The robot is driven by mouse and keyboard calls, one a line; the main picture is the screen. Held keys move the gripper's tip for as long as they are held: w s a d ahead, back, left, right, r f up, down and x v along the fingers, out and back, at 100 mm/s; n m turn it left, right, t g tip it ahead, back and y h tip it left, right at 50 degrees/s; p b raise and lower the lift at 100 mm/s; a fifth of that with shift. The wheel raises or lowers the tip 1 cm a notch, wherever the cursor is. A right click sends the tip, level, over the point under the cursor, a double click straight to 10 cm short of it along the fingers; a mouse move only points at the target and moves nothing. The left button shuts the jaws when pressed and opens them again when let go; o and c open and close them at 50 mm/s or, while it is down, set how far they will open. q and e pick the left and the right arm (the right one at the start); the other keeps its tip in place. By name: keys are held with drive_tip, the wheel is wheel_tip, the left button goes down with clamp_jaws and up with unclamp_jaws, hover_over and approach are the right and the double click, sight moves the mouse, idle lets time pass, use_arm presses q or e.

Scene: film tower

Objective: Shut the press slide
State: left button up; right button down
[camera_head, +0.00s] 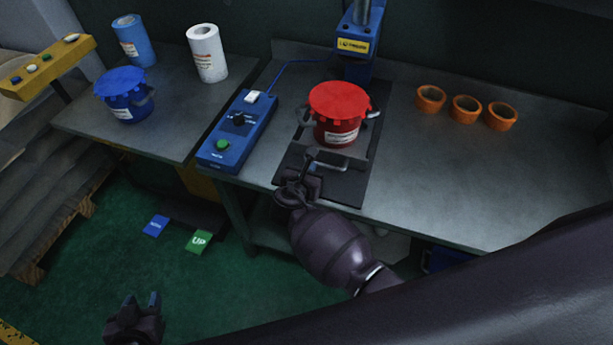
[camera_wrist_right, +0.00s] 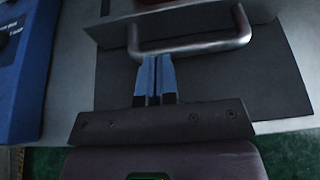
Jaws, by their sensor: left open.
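The press slide's metal handle (camera_head: 338,162) shows in front of the red-lidded can (camera_head: 339,112), and the can stands on the slide. The handle also shows in the right wrist view (camera_wrist_right: 200,46). The dark base plate (camera_head: 345,190) extends in front of the handle toward the bench edge. My right gripper (camera_head: 308,172) is at the handle. Its blue fingertips (camera_wrist_right: 155,60) are close together, with their ends at the handle's bar; the bar runs across them, not between them. My left gripper (camera_head: 138,302) is open and empty, low over the green floor.
The blue press (camera_head: 357,45) stands behind the can. A blue control box (camera_head: 238,130) with a green button lies left of the slide. Orange cups (camera_head: 466,108) stand at right. A blue can (camera_head: 124,100) and two rolls are on the left table. Pedals (camera_head: 199,241) lie on the floor.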

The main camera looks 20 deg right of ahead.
sight(322, 138)
drive_tip(key=w+d, duration=0.2)
drive_tip(key=w, duration=0.1)
drive_tip(key=w+d, duration=0.3)
drive_tip(key=w, duration=0.1)
drive_tip(key=w+d+b, duration=0.1)
drive_tip(key=w+d, duration=0.1)
drive_tip(key=w, duration=0.2)
drive_tip(key=shift+w+d, duration=0.15)
drive_tip(key=shift+d, duration=0.2)
drive_tip(key=shift+w+d, duration=0.35)
drive_tip(key=shift+w, duration=0.15)
use_arm(q)
drive_tip(key=shift+w+f, duration=0.25)
use_arm(e)
drive_tip(key=shift+r, duration=0.1)
drive_tip(key=shift+d, duration=0.1)
